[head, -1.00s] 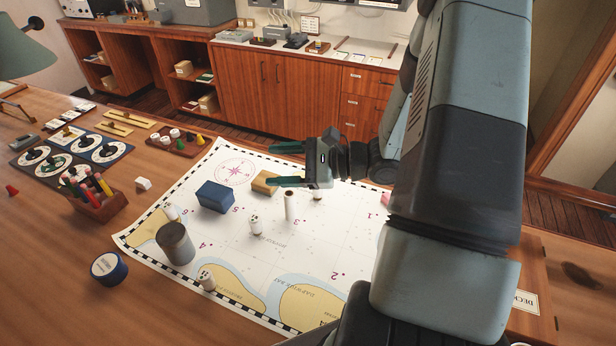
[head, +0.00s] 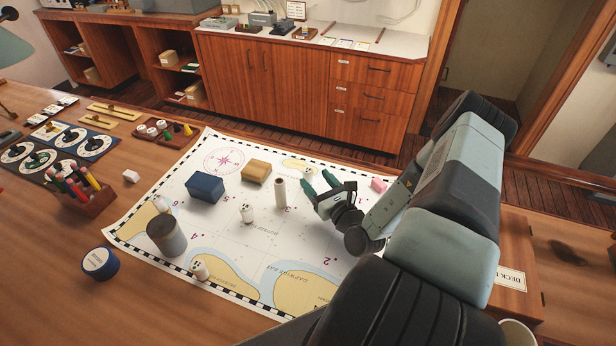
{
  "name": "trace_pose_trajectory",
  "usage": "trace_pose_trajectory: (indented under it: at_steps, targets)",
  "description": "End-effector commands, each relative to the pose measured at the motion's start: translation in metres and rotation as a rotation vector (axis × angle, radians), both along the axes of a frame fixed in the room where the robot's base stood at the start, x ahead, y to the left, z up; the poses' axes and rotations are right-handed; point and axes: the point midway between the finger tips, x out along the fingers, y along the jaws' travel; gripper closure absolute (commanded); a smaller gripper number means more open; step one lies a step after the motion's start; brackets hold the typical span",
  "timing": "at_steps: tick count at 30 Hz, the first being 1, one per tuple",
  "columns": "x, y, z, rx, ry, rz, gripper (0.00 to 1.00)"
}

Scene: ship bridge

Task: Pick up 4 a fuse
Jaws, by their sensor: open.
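Several small white cylinders with dark marks, which look like the fuses, stand on the chart (head: 225,250) in the head view. One fuse (head: 246,213) is near the middle, another fuse (head: 200,270) is near the front edge, and a third fuse (head: 161,205) is at the left behind a grey cylinder. A further white fuse (head: 308,174) stands just beyond my gripper's fingertips, partly hidden.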

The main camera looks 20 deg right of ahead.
Motion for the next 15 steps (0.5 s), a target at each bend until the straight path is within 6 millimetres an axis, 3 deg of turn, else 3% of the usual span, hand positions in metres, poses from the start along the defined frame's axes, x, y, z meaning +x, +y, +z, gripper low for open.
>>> trace_pose_trajectory:
  at_steps: [15]
  targets:
    - [0.057,0.004,-0.005,0.000,0.000,0.002,0.37]
